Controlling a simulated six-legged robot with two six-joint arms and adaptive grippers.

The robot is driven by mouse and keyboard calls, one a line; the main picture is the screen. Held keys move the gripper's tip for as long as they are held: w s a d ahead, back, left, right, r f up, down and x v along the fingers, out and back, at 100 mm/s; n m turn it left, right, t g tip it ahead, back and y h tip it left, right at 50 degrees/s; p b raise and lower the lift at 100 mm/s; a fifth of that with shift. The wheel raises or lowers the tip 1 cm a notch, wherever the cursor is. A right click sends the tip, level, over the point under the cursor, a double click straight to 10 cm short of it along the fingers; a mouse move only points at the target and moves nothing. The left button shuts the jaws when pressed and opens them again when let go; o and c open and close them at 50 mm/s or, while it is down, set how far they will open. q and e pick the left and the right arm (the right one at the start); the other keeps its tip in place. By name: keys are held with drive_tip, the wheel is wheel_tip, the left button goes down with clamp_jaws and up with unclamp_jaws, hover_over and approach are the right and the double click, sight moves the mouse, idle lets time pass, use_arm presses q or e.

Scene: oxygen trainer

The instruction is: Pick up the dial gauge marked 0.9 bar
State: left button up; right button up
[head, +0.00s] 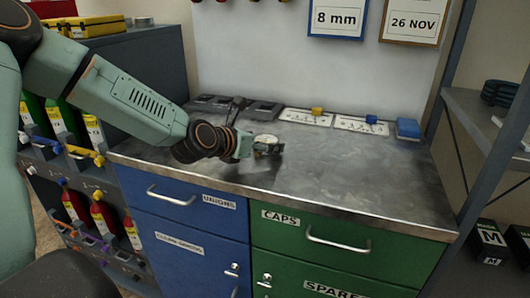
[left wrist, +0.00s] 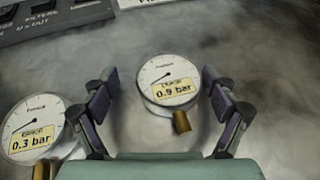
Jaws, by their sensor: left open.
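The dial gauge marked 0.9 bar (left wrist: 168,72) lies face up on the metal worktop in the left wrist view, with a white dial, yellow label and brass stem. My left gripper (left wrist: 160,92) is open, with one finger on either side of this gauge and a gap to each. A second gauge, marked 0.3 bar (left wrist: 28,122), lies to the left, outside the fingers. In the head view my left gripper (head: 268,149) is low over the worktop beside a pale dial (head: 265,139), whose marking is too small to read. My right gripper is not in view.
The worktop (head: 350,180) is clear to the right of the gripper. Dark trays (head: 262,110), white cards (head: 305,117) and a blue box (head: 408,129) line its back. A shelf upright (head: 455,80) stands at the right, and bottles (head: 75,205) fill a rack at the left.

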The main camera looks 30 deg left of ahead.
use_arm(q)
drive_tip(key=shift+w+d+r, duration=0.1)
drive_tip(key=shift+d+r, duration=0.25)
drive_tip(key=shift+d, duration=0.4)
drive_tip(key=shift+w+a+f, duration=0.15)
drive_tip(key=shift+a+f, duration=0.1)
drive_tip(key=shift+a, duration=0.15)
drive_tip(key=shift+a+f, duration=0.1)
drive_tip(key=shift+a, duration=0.05)
drive_tip(key=shift+c, duration=0.9)
drive_tip(key=shift+d+r, duration=0.3)
drive_tip(key=shift+d, duration=0.15)
drive_tip(key=c, duration=0.5)
drive_tip(key=shift+a+f, duration=0.2)
drive_tip(key=shift+a, duration=0.05)
drive_tip(key=c, duration=0.4)
drive_tip(key=shift+d, duration=0.15)
drive_tip(key=c, duration=0.4)
drive_tip(key=shift+o, duration=0.2)
